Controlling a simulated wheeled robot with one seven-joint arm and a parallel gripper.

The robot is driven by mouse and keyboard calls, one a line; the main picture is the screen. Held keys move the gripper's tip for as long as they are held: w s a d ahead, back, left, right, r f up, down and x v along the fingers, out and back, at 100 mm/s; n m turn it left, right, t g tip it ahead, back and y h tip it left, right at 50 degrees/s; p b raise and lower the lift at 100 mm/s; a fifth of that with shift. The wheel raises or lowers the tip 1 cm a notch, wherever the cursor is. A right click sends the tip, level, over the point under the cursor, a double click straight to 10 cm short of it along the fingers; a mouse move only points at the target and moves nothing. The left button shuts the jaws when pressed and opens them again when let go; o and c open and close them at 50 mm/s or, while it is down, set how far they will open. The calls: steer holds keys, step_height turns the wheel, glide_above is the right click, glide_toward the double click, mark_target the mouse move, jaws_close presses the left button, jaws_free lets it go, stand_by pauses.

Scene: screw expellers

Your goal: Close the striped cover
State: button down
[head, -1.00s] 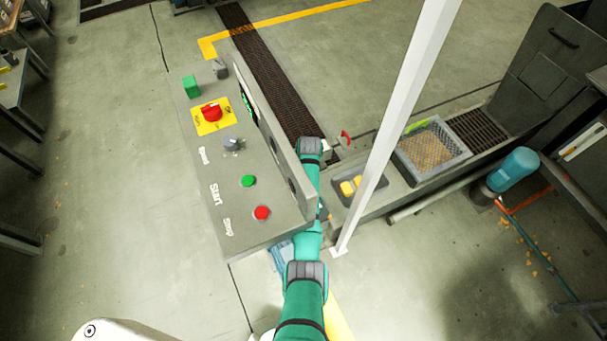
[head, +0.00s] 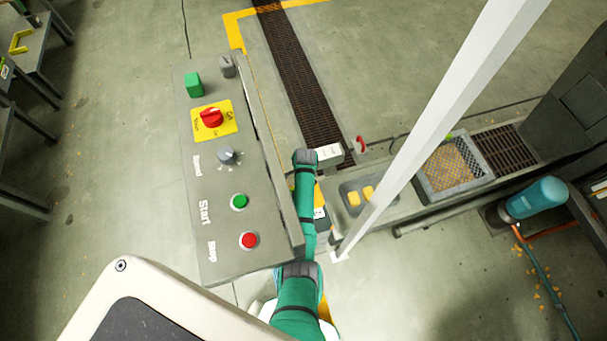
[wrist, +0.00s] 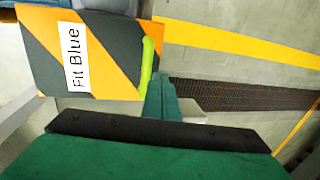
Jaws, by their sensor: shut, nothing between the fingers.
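The striped cover (wrist: 110,48) shows at the upper left of the wrist view as an orange and dark grey panel with a white "Fit Blue" label. A lime-green handle (wrist: 147,66) runs along its right edge. In the head view only a small orange and dark part of the cover (head: 319,198) shows beside my arm, and the rest is hidden. My gripper (wrist: 163,98) is shut and empty, just right of and below the handle in the wrist view. I cannot tell if it touches the handle. In the head view its pale end (head: 330,153) points right.
A grey control panel (head: 225,180) with buttons and a red switch stands left of my arm. A white post (head: 435,120) rises to the right. Beyond are a tray with yellow blocks (head: 360,194), a mesh basket (head: 450,168) and a blue motor (head: 538,197). Floor is open behind.

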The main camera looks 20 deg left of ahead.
steer(key=shift+a, duration=0.1)
stand_by(0.3)
steer(key=shift+r, duration=0.5)
step_height(320, 180, up, 10)
steer(key=s+d, duration=0.1)
steer(key=shift+s+d+f, duration=0.2)
steer(key=shift+d, duration=0.05)
